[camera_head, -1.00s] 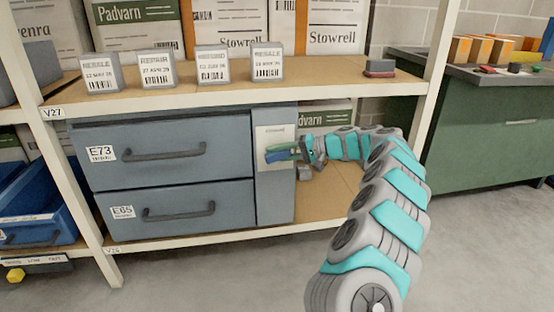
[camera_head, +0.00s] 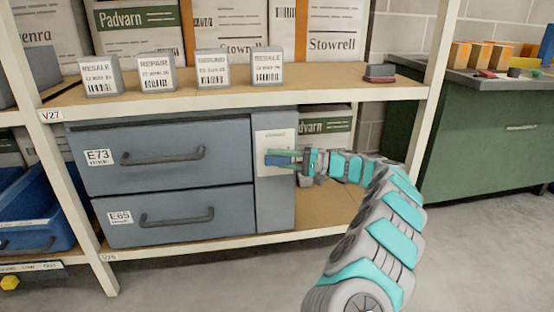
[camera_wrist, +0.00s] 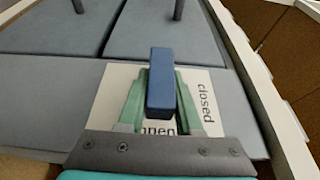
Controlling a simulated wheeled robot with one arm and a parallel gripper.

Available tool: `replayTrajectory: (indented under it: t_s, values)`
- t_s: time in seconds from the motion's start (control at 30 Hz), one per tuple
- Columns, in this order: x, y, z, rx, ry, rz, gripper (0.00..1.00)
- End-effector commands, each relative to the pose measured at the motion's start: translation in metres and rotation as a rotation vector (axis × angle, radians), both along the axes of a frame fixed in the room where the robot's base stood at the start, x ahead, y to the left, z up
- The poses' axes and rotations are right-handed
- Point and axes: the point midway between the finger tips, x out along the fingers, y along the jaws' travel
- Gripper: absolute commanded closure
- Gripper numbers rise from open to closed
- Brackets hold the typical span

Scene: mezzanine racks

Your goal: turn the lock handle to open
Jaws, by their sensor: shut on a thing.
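The lock handle is a blue bar (camera_wrist: 161,82) on a pale plate (camera_head: 274,138) on the grey cabinet's right-hand panel. The bar lies about level in the head view. In the wrist view the plate reads "closed" at the right, and a partly hidden "open" shows at the bar's near end. My gripper (camera_head: 285,158) has green fingers on both sides of the bar and is shut on it. In the wrist view my gripper (camera_wrist: 160,95) covers part of the plate.
Two closed grey drawers, E73 (camera_head: 165,175) and E65 (camera_head: 165,232), sit left of the panel. A white upright (camera_head: 436,80) rises right of my arm.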

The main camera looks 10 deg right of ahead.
Motion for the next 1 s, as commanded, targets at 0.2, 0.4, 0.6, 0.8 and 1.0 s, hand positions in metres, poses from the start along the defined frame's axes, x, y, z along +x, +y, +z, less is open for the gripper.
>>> replayTrajectory:
  t_s: [0.2,0.4,0.6,0.8,1.0]
  values:
    - [0.0,0.0,-0.002,-0.001,0.004,0.0,0.55]
    - [0.0,0.0,-0.001,-0.001,0.001,0.0,0.38]
    - [0.0,0.0,0.0,-0.001,0.001,0.0,0.38]
    - [-0.004,-0.009,0.0,-0.001,0.0,-0.001,0.38]
    - [-0.014,-0.036,0.0,-0.002,0.0,-0.004,0.38]
